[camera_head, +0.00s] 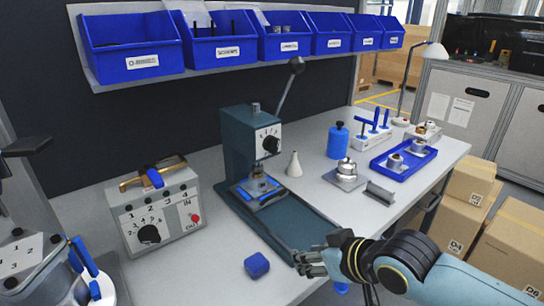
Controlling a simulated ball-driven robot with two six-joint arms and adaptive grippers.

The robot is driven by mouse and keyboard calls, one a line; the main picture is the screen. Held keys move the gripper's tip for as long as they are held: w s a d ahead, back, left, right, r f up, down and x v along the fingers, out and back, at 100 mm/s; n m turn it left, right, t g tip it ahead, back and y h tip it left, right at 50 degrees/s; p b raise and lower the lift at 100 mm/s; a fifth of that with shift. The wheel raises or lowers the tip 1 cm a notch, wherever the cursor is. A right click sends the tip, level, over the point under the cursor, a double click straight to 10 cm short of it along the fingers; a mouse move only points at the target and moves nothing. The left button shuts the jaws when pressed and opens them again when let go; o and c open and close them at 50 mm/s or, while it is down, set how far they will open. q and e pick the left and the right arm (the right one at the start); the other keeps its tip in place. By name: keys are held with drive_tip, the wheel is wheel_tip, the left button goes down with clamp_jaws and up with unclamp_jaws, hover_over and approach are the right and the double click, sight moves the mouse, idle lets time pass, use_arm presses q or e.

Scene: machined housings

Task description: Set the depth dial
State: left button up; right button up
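A dark green lever press (238,140) stands on the bench in the middle. On its front a black dial (271,145) sits on a white plate with small marks, too small to read. A grey box (170,212) to its left carries another black dial (149,234) with numbers around it. My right gripper (301,260) is low over the front of the bench, beside the near end of the press base and well away from the press dial. No object shows between its fingers, but their gap is unclear. My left gripper is not in view.
A blue block (257,265) lies left of my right gripper. A round numbered fixture (30,262) with a blue handle fills the left corner. A blue bottle (338,141), a white cone (294,165) and a blue tray (404,158) stand right of the press. Blue bins (130,45) hang above.

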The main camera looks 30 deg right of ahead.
drive_tip(key=w+d+r+m+t, duration=0.1)
drive_tip(key=w+d+r+t, duration=0.25)
drive_tip(key=w+r, duration=0.3)
drive_tip(key=m+t+p, duration=0.1)
drive_tip(key=t, duration=0.4)
approach(277, 147)
drive_tip(key=shift+y, duration=0.4)
drive_tip(key=w, duration=0.8)
drive_tip(key=shift+w+r+p, duration=0.25)
drive_tip(key=shift+p, duration=0.1)
drive_tip(key=shift+w+f, duration=0.15)
drive_tip(key=shift+w, duration=0.4)
clamp_jaws()
